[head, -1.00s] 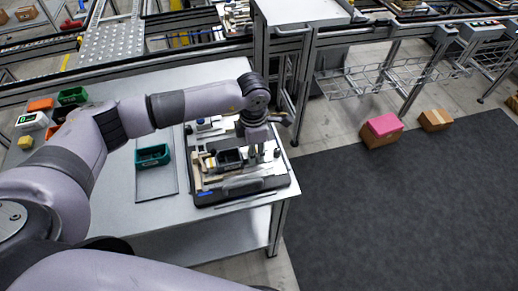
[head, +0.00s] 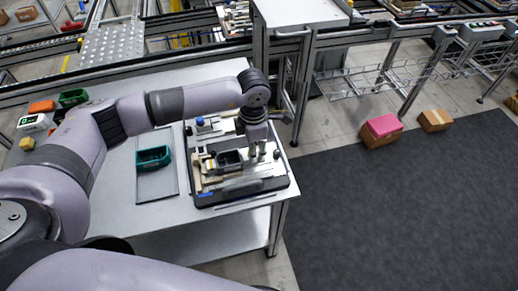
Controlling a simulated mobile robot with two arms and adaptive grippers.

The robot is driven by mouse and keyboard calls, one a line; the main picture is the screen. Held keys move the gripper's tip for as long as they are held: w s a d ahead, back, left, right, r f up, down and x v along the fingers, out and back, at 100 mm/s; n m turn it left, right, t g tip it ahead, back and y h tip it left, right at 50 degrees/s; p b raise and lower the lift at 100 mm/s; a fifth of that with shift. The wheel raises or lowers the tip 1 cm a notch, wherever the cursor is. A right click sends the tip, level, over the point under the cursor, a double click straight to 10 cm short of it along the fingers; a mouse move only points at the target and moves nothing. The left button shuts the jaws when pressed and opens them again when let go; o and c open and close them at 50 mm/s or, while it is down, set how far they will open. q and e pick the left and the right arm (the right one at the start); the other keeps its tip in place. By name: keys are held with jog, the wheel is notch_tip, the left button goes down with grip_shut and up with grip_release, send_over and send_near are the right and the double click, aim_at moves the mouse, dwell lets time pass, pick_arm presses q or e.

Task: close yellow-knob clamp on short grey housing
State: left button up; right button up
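The pallet fixture (head: 281,183) lies at the right end of the grey table, with rails, blocks and clamps on it. A dark grey, open-topped housing (head: 229,159) sits near its middle; this looks like the short grey housing. My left gripper (head: 263,152) points down over the fixture's right side, just right of the housing. Its fingers are small and blend with the fixture parts, so their opening and any contact are unclear. I cannot make out the yellow knob; the arm and gripper cover part of that area. My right gripper is out of view.
A teal bin (head: 153,158) stands on a grey plate left of the fixture. Green (head: 73,97) and orange (head: 41,106) bins and a white device (head: 33,122) are at the far left. A metal stand (head: 305,70) rises behind the table's right corner.

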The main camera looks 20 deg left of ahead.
pick_arm(q)
jog(key=shift+r+p, duration=1.45)
jog(key=shift+r, duration=1.7)
jog(key=shift+f, duration=0.1)
